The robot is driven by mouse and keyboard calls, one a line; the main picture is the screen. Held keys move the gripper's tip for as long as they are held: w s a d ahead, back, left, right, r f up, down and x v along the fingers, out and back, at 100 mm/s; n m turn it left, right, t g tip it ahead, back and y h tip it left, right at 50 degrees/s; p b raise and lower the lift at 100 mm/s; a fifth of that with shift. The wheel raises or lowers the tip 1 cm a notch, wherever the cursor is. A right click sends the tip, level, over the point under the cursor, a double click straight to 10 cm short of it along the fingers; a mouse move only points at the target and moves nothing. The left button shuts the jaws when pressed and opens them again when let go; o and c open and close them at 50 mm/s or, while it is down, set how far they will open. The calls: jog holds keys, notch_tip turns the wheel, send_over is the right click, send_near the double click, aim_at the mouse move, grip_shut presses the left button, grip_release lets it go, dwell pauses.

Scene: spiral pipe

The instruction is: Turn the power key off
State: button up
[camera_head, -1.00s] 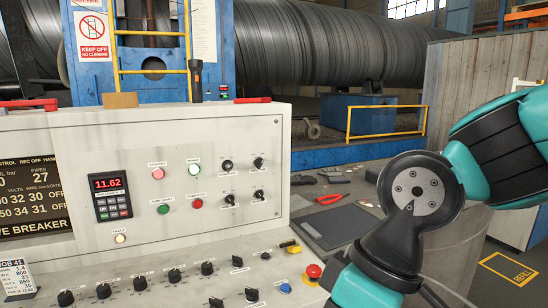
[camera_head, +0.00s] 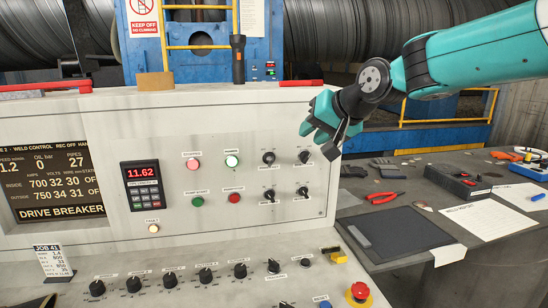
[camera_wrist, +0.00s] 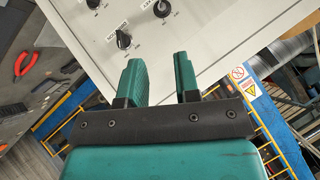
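A small yellow-tagged piece (camera_head: 338,257), which looks like the power key, sits at the right of the sloping lower console (camera_head: 180,262). Its label is too small to read and its turn position is unclear. My gripper (camera_head: 318,134) hangs in the air near the upper panel's right part, above and apart from the yellow piece. In the wrist view my gripper (camera_wrist: 158,64) shows two teal fingers spread apart with nothing between them. Dark knobs (camera_wrist: 123,40) on the white panel lie beyond the fingertips. The yellow piece does not show in the wrist view.
The upper panel (camera_head: 110,225) carries several knobs (camera_head: 268,157), lit buttons and a red 11.62 display (camera_head: 142,183). A red emergency button (camera_head: 359,292) stands right of the console knobs. The bench on the right holds red pliers (camera_head: 385,197) and a black mat (camera_head: 405,232).

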aim_at(274, 159)
jog(key=p+x, duration=0.4)
jog(key=x, duration=1.3)
jog(key=shift+w+a+p, duration=0.15)
jog(key=shift+p, duration=0.25)
jog(key=shift+c, duration=0.4)
grip_shut()
